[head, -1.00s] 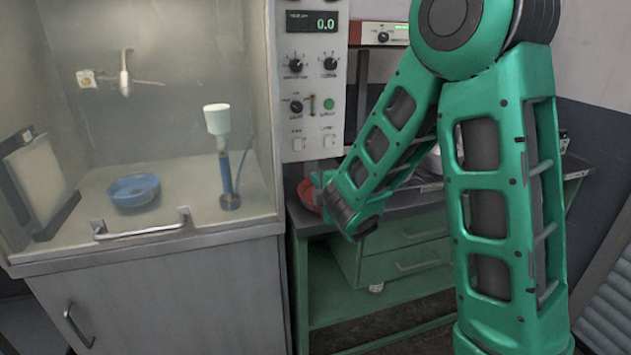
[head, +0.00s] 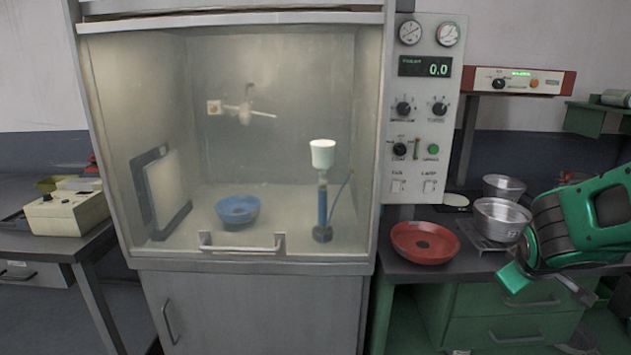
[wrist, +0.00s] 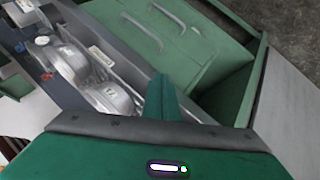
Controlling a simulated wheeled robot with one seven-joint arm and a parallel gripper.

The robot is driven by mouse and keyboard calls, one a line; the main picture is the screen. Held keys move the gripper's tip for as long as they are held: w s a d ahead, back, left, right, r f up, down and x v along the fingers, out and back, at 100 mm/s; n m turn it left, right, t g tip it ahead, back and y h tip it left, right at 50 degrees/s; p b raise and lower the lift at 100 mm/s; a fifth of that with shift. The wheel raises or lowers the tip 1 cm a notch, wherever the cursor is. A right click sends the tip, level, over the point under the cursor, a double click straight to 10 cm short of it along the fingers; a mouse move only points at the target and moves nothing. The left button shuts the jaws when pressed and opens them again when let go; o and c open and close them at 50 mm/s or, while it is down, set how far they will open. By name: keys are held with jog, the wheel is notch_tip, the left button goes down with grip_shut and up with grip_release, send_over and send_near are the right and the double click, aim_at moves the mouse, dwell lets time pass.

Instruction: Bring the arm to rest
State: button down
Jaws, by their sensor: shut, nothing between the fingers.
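My arm reaches in from the right edge of the head view, bent in front of the green bench. My gripper shows in the wrist view, its green fingers (wrist: 163,98) together and empty. In the wrist view the fingers point over the bench's green drawers (wrist: 168,22), with the metal pots (wrist: 108,98) to their left. In the head view a red pan (head: 425,243) lies on the bench top, left of my arm and apart from it. A blue pan (head: 237,210) sits inside the fume hood behind its glass.
Two metal pots (head: 503,215) stand on the bench near my wrist. The fume hood (head: 250,268) has a handle on its glass front and a burner-like stand (head: 322,205) inside. A beige device (head: 65,212) sits on the left table. A red-framed instrument (head: 518,80) is on the shelf.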

jog(key=s+a+m+g+y, duration=0.2)
jog(key=s+m, duration=0.3)
jog(key=s, duration=0.8)
jog(key=s+a+m+g+y, duration=0.1)
jog(key=s+m+g, duration=0.4)
jog(key=s, duration=0.8)
jog(key=shift+a+r+y, duration=0.35)
jog(key=shift+a+y, duration=0.05)
jog(key=shift+y, duration=0.5)
jog(key=shift+w+f, duration=0.25)
jog(key=shift+w, duration=0.4)
